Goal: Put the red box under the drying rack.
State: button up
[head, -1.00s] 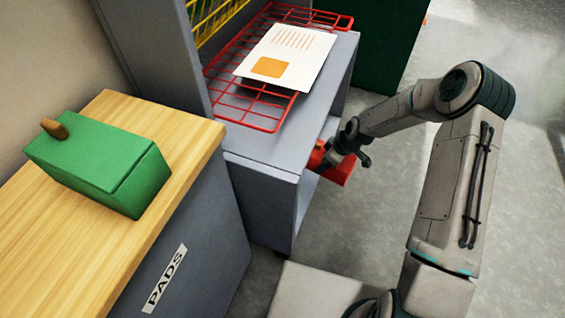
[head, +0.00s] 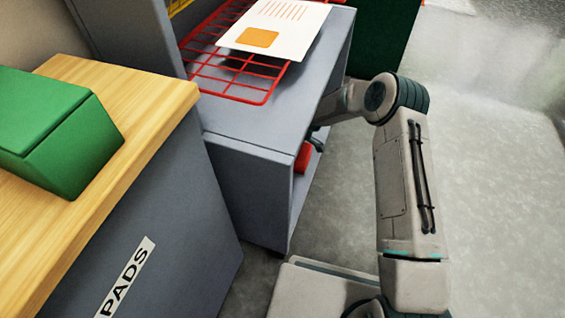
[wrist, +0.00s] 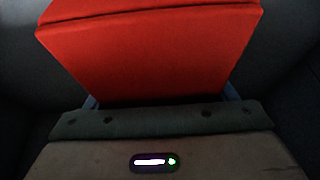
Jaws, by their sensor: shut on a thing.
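The red box (head: 303,157) shows only as a small red part at the open side of the grey cabinet, below its top; the rest is hidden by the cabinet. In the wrist view the red box (wrist: 150,55) fills the upper middle, close against my gripper (wrist: 162,100), which is shut on it. In the head view my gripper is mostly hidden behind the cabinet's edge. The red wire drying rack (head: 235,75) lies on the cabinet top, above the box, with a white sheet with an orange square (head: 275,30) on it.
The grey cabinet (head: 245,190) has an open side facing my arm. A wooden-topped unit (head: 150,95) labelled PADS stands at the left with a green box (head: 55,130) on it. A dark green block (head: 385,40) stands behind. Floor at the right is clear.

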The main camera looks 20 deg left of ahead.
jog(key=shift+a+f, duration=0.2)
jog(key=shift+a, duration=0.1)
jog(key=shift+f, duration=0.25)
jog(key=shift+f+b, duration=0.9)
jog(key=shift+f, duration=0.8)
jog(key=shift+f, duration=0.1)
jog(key=o, duration=1)
jog(key=shift+o, duration=0.2)
jog(key=p+v, duration=0.3)
jog(key=v, duration=0.4)
jog(key=shift+d+r+p, duration=0.1)
jog(key=shift+r+p, duration=0.2)
jog(key=shift+r, duration=0.1)
